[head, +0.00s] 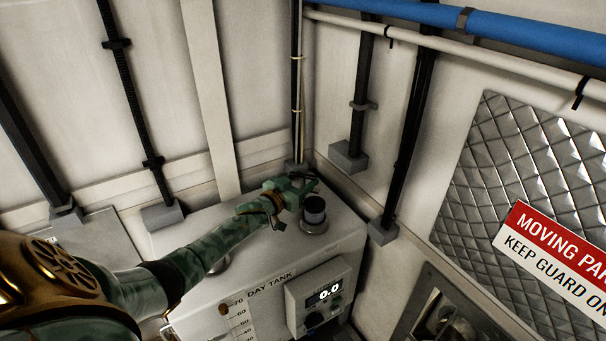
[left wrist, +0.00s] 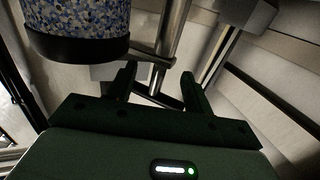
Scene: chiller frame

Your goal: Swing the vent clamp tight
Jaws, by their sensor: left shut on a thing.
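The vent (head: 314,212) is a short dark cylinder on a pale round base on top of the day tank. In the left wrist view, a speckled blue cylinder with a black lower band (left wrist: 80,45) fills the upper left. A thin grey bar, apparently the vent clamp (left wrist: 152,59), runs from beside that band toward my fingers. My left gripper (head: 302,186) is just behind and left of the vent. Its two dark fingers (left wrist: 158,86) are shut on the clamp bar; the exact contact is dark and partly hidden. My right gripper is not in view.
The white day tank (head: 270,262) has a level scale and a display box (head: 318,295) reading 0.0 on its front. Dark pipes on grey blocks stand along the walls behind. A quilted metal panel (head: 520,165) with a red and white warning sign is at right.

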